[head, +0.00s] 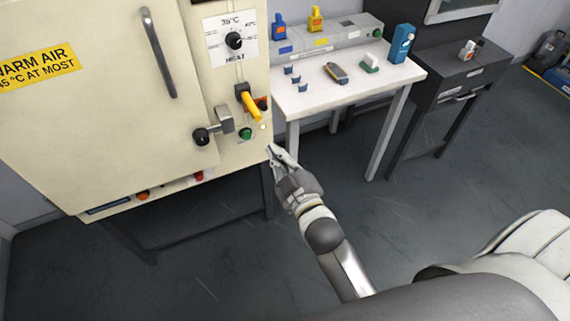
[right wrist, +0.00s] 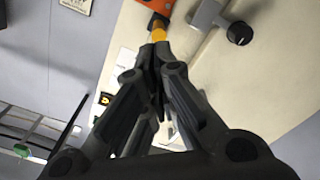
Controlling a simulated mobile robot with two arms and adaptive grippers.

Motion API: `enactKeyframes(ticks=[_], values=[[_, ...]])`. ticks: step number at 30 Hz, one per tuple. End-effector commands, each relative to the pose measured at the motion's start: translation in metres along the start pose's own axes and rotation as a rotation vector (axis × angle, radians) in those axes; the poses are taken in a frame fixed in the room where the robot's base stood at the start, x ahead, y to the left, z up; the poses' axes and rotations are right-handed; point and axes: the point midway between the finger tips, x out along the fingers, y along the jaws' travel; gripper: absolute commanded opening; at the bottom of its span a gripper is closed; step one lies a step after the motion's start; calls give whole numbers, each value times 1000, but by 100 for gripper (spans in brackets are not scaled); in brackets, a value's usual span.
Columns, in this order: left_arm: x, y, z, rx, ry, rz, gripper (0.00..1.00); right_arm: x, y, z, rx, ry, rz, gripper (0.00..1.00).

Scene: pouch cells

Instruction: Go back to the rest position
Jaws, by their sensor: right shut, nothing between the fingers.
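My right gripper (head: 273,152) is in the head view, just in front of the lower right corner of the cream warm-air cabinet (head: 110,130). It is below the yellow-handled switch (head: 250,104) and the green button (head: 245,134). In the right wrist view my right gripper (right wrist: 155,58) has its fingers together with nothing between them. The yellow handle (right wrist: 158,32) shows just beyond the fingertips there, and I cannot tell how wide the gap is. My left gripper is in neither view.
A black latch knob (head: 201,136) and a long door handle (head: 158,50) stick out from the cabinet. A white table (head: 310,101) with a phone-like tester (head: 336,72) and small blue pieces stands right of it. A dark bench (head: 440,84) is farther right. Open floor (head: 430,200) lies in front.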

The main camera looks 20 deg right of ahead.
Motion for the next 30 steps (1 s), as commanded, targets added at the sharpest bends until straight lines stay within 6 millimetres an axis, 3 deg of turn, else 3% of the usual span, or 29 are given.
enactKeyframes(ticks=[3, 9, 17, 20, 23, 26, 30], values=[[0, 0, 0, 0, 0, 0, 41, -20, 0, 0, 0, -2, 0, 0], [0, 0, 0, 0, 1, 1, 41, -38, 0, 0, 0, 0, 1, 0], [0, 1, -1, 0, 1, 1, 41, -42, -1, 1, 1, -2, -2, 0], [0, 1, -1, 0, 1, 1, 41, -41, -15, 14, 15, -27, -30, 0], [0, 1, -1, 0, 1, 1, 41, -42, -49, 48, 53, -92, -98, 0], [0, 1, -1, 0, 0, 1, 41, -52, -99, 99, 109, -198, -195, 0], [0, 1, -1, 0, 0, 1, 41, -83, -167, 176, 187, -375, -326, 0]])
